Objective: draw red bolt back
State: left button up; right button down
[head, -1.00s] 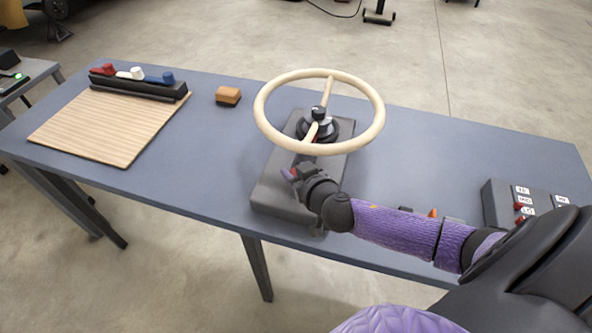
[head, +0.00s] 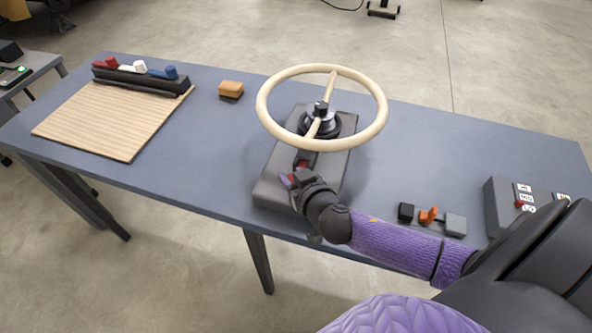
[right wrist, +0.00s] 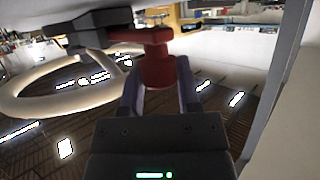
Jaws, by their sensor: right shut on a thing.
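The red bolt (head: 303,164) is on the dark base (head: 275,188) under the cream steering wheel (head: 262,110). In the right wrist view the bolt (right wrist: 158,68) shows as a red rod with a thick red knob, and the rod's far end meets a dark block (right wrist: 88,32). My right gripper (head: 294,180) is at the front part of the base. In the right wrist view its two fingers (right wrist: 158,90) are on either side of the knob, shut on it. In the head view the gripper hides part of the bolt. My left gripper is not in view.
The wheel's rim overhangs the base just behind my right gripper. An orange lever (head: 429,214) between small blocks and a labelled grey switch box (head: 492,205) stand at the right. A wooden board (head: 110,125) and an orange-brown block (head: 231,89) are at the left.

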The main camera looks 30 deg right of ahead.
jog(key=shift+s+a+f, duration=0.1)
jog(key=shift+a+f, duration=0.05)
jog(key=shift+c, duration=1.5)
grip_release()
jog(key=p+v, duration=0.1)
jog(key=v, duration=0.9)
